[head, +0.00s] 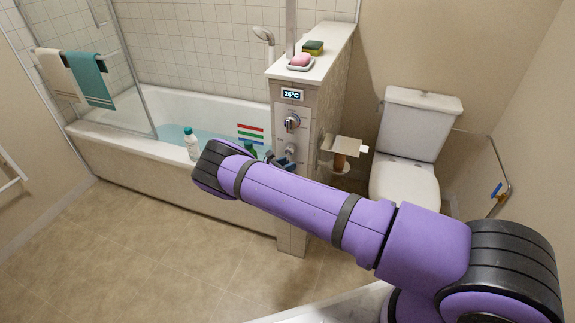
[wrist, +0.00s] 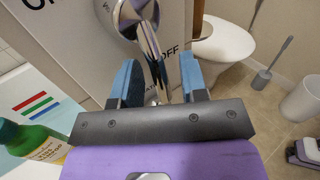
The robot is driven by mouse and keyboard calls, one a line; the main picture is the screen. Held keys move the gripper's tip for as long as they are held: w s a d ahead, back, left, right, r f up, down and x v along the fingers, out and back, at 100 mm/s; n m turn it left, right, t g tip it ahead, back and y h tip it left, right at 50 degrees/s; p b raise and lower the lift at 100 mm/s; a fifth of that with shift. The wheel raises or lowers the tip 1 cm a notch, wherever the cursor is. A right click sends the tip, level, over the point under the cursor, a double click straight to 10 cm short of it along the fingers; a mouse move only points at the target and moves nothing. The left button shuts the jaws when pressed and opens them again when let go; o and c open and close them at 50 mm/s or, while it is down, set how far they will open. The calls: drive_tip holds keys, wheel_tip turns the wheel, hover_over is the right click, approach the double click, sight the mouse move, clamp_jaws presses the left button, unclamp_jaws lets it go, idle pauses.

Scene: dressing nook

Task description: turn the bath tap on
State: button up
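The tap panel (head: 283,138) is on the end wall of the bath, with a 26°C display at its top. It carries an upper chrome control (head: 291,122) and a lower one (head: 291,149). In the wrist view a chrome tap handle (wrist: 150,35) points down between my fingers, with "OFF" printed to its right. My gripper (wrist: 158,78) has two blue fingers spread apart, one on either side of the handle's lower end, with gaps visible. In the head view the gripper (head: 286,163) is at the lower part of the panel, partly hidden by my arm.
The bath (head: 130,150) holds water. A white bottle (head: 191,143) stands on its rim; a green bottle (wrist: 35,140) is left of my gripper. A toilet roll holder (head: 343,146) and toilet (head: 405,180) are to the right. Soap and a sponge lie on the ledge above.

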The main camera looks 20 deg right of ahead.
drive_tip(key=shift+d, duration=0.1)
clamp_jaws()
drive_tip(key=shift+w, duration=0.1)
idle(0.3)
drive_tip(key=m+y, duration=0.1)
drive_tip(key=a+m, duration=0.1)
drive_tip(key=shift+w+a+r+m+y, duration=0.1)
drive_tip(key=shift+w+r+m+y, duration=0.05)
drive_tip(key=shift+w+m+y, duration=0.2)
drive_tip(key=shift+w+a+r+m+y, duration=0.2)
drive_tip(key=shift+a+m+y, duration=0.1)
drive_tip(key=shift+m+y, duration=0.3)
drive_tip(key=shift+w+a+r+m+y, duration=0.1)
drive_tip(key=shift+w+a+m+y, duration=0.15)
drive_tip(key=shift+m+y, duration=0.3)
drive_tip(key=shift+w+a+r+m+t+y, duration=0.3)
drive_tip(key=shift+r+m+y, duration=0.2)
drive_tip(key=shift+m+y, duration=0.4)
drive_tip(key=shift+w+a+r+m+t+y, duration=0.15)
drive_tip(key=shift+a+r+m+t+y, duration=0.25)
drive_tip(key=shift+m+y, duration=0.45)
